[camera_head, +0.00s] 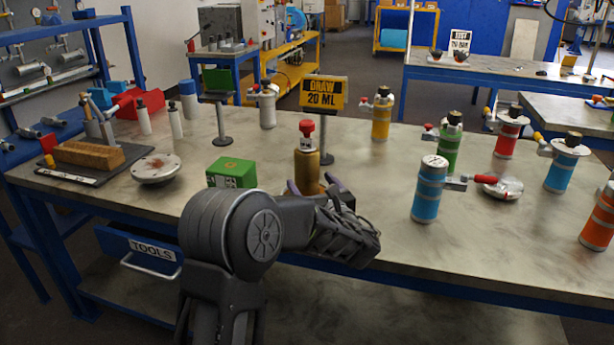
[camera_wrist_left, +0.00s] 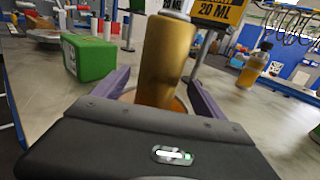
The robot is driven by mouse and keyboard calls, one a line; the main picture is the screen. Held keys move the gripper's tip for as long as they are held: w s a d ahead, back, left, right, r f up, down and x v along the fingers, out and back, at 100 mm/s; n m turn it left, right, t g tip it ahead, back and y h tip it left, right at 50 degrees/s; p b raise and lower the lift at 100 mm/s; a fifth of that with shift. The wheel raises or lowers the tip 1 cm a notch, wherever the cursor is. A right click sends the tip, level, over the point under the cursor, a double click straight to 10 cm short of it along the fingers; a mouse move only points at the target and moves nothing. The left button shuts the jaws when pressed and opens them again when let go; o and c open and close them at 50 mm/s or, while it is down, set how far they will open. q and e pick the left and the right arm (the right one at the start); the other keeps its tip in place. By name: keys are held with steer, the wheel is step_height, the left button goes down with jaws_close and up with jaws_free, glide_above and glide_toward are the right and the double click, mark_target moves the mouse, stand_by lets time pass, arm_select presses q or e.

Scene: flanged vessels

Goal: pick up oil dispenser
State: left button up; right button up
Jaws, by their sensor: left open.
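The oil dispenser, which I take to be the gold bottle with a red top (camera_head: 307,170), stands upright on the grey bench, left of the middle. It also shows in the left wrist view (camera_wrist_left: 165,62), where its top is cut off. My left gripper (camera_head: 313,186) is at the bottle's near side, low down. In the left wrist view its two purple fingers (camera_wrist_left: 160,85) are open, one on each side of the bottle's lower part. I cannot tell whether either finger touches it. The bottle's base is partly hidden by the gripper. My right gripper is not in view.
A green box (camera_head: 231,173) stands left of the bottle. A sign reading "DRAW 20 ML" (camera_head: 324,93) stands behind it. A blue flanged vessel (camera_head: 428,190) is to the right, with several other vessels beyond. The bench between bottle and blue vessel is clear.

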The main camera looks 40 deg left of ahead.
mark_target(306, 176)
arm_select(q)
steer(key=x, duration=0.3)
steer(key=shift+w+a, duration=0.15)
steer(key=shift+a, duration=0.2)
steer(key=shift+c, duration=0.3)
steer(key=shift+r, duration=0.1)
jaws_close()
stand_by(0.5)
